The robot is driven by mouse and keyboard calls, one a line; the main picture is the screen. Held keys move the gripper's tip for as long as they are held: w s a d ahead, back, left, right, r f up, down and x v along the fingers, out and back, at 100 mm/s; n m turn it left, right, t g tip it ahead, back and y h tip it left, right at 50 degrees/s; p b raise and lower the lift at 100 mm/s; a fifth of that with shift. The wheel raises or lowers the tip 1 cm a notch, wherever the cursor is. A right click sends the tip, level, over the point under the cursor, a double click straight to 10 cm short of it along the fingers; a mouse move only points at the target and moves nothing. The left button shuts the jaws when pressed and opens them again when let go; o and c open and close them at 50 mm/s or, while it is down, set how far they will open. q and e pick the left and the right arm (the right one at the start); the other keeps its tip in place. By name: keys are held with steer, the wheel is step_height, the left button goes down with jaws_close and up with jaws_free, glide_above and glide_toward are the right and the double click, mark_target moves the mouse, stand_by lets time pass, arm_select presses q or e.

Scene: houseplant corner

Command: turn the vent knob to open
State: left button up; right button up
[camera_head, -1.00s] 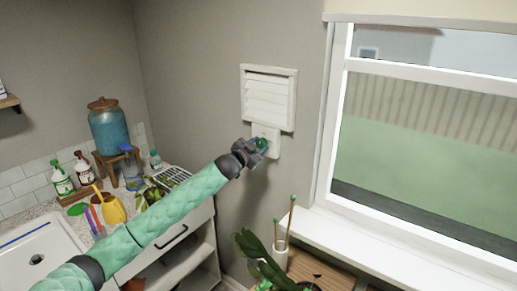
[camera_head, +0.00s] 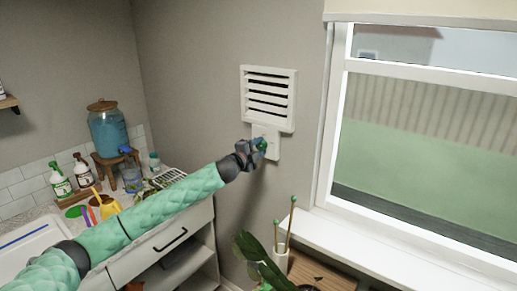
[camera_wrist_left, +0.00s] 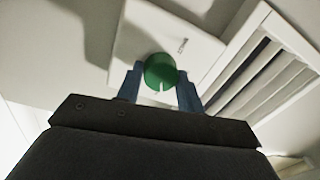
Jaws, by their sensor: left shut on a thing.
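The vent (camera_head: 268,97) is a white louvred unit on the grey wall, left of the window. Its slats stand open with dark gaps between them. The green vent knob (camera_head: 261,145) sits on the white plate (camera_head: 273,136) below the louvres. My left gripper (camera_head: 256,148) reaches it from the left and is shut on the knob. In the left wrist view the green knob (camera_wrist_left: 160,72) shows between the two blue-grey fingers (camera_wrist_left: 160,88), and the slats (camera_wrist_left: 268,82) are at the right. The gripper hides part of the plate in the head view. My right gripper is not in view.
A window with a white sill (camera_head: 395,245) is at the right. A plant (camera_head: 262,262) and a white pot with green-tipped sticks (camera_head: 281,258) stand below the vent. A counter at the left holds bottles, a yellow watering can (camera_head: 105,205) and a blue dispenser (camera_head: 109,130).

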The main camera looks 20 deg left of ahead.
arm_select(q)
steer(key=shift+m, duration=0.5)
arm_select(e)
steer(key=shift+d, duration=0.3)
arm_select(q)
steer(key=o, duration=1)
steer(key=shift+f, duration=0.1)
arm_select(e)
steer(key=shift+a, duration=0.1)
arm_select(q)
steer(key=shift+s+a, duration=0.1)
steer(key=shift+s, duration=0.1)
steer(key=shift+s+a+f+b, duration=0.15)
steer(key=shift+s+b, duration=0.2)
steer(key=b+v, duration=0.2)
steer(key=v, duration=0.4)
steer(key=shift+s+b, duration=0.25)
steer(key=shift+b, duration=0.15)
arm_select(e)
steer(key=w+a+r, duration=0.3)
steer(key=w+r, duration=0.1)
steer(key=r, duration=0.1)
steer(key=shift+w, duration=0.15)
